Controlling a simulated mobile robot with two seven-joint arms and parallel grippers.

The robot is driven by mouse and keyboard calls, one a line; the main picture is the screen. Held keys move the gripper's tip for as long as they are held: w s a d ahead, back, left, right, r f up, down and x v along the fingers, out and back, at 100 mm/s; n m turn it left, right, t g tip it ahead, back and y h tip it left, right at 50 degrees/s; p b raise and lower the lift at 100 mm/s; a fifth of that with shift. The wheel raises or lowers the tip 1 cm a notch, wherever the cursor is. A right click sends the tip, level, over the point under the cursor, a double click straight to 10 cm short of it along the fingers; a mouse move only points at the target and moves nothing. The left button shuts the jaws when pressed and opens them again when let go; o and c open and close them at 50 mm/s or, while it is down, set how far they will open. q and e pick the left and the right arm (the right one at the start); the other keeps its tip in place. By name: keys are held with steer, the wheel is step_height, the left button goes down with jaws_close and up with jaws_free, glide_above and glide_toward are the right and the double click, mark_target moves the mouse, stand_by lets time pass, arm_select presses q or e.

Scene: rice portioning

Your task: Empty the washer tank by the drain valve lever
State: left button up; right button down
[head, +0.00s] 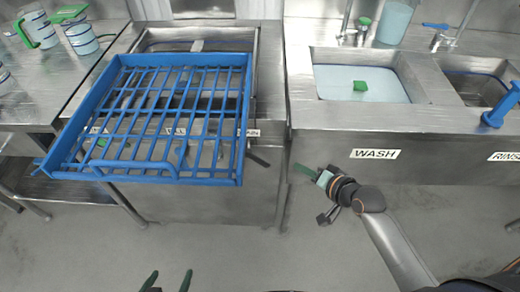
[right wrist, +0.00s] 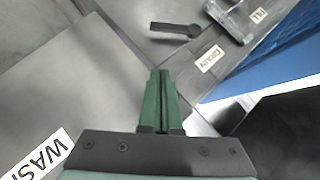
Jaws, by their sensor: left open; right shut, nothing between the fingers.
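The steel washer (head: 200,195) stands left of centre in the head view, under a blue wire rack. A dark lever (head: 259,160) sticks out at its right front side. In the right wrist view the lever (right wrist: 175,29) lies beyond the fingertips, beside a small label (right wrist: 210,59) that is hard to read. My right gripper (head: 303,171) is shut and empty, with green fingers (right wrist: 160,75) pointing towards the lever but apart from it. My left gripper (head: 168,281) is open and empty at the bottom edge of the head view. The tank's water level is hidden.
The blue rack (head: 243,120) covers the washer top and overhangs its front. The sink counter (head: 330,118) with its WASH label (head: 375,154) stands to the right. A green sponge (head: 360,86) sits in the wash basin. The floor (head: 215,240) in front is clear.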

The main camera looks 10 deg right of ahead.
steer(key=shift+s+a+f+b+x, duration=0.2)
steer(key=shift+s+a+b+x, duration=0.1)
steer(key=shift+x, duration=1.8)
steer(key=shift+s+a+f+b+x, duration=0.2)
steer(key=shift+a+b+x, duration=0.15)
steer(key=shift+x, duration=1.8)
steer(key=shift+s+a+f+b+x, duration=0.2)
steer(key=shift+a+b+x, duration=0.1)
steer(key=shift+x, duration=1.8)
